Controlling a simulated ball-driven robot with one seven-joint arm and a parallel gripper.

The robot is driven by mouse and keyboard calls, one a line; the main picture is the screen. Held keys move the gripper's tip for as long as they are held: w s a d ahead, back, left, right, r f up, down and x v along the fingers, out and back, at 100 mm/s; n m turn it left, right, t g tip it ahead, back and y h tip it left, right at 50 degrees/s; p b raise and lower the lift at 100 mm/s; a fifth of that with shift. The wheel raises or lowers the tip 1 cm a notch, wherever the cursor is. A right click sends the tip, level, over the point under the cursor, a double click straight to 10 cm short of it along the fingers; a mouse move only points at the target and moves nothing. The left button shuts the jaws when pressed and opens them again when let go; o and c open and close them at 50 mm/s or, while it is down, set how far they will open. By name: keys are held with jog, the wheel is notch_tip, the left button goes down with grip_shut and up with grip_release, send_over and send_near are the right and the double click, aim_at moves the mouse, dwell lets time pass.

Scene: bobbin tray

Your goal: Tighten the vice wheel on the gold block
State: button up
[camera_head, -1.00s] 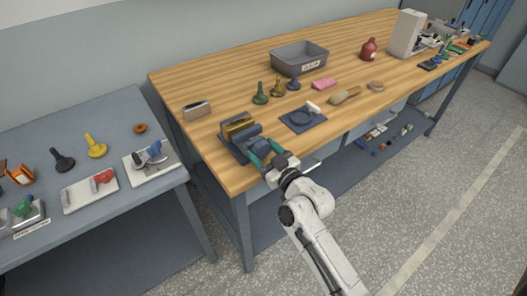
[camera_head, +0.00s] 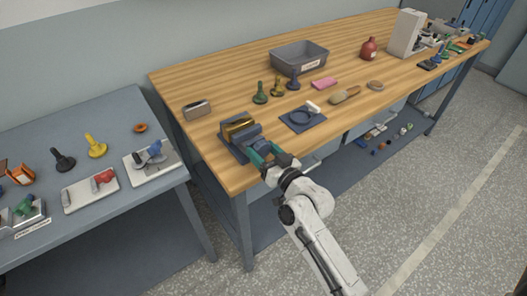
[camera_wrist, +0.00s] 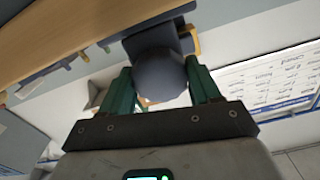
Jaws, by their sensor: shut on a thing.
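The dark blue vice (camera_head: 232,146) sits at the near left corner of the wooden bench. The gold block (camera_head: 238,126) lies between its jaws; whether both jaws touch it I cannot tell. In the wrist view a yellowish edge (camera_wrist: 195,42) shows beside the vice body. My gripper (camera_head: 262,155), with green fingers, is at the near side of the vice, shut on the round, dark vice wheel (camera_wrist: 160,76). In the wrist view the wheel sits between the two fingers. In the head view the fingers hide most of the wheel.
A grey-brown block (camera_head: 197,109) stands behind left. A grey bin (camera_head: 299,56) is further back. A second grey table (camera_head: 120,195) stands to the left.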

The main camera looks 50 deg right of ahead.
jog(key=shift+r, duration=0.15)
dwell(0.3)
jog(key=o, duration=1)
jog(key=shift+s, duration=0.1)
jog(key=shift+s+a+f, duration=0.1)
jog(key=shift+s+f, duration=0.1)
jog(key=shift+s, duration=0.1)
jog(key=b+v, duration=0.2)
jog(key=v, duration=0.8)
jog(key=shift+r, duration=0.2)
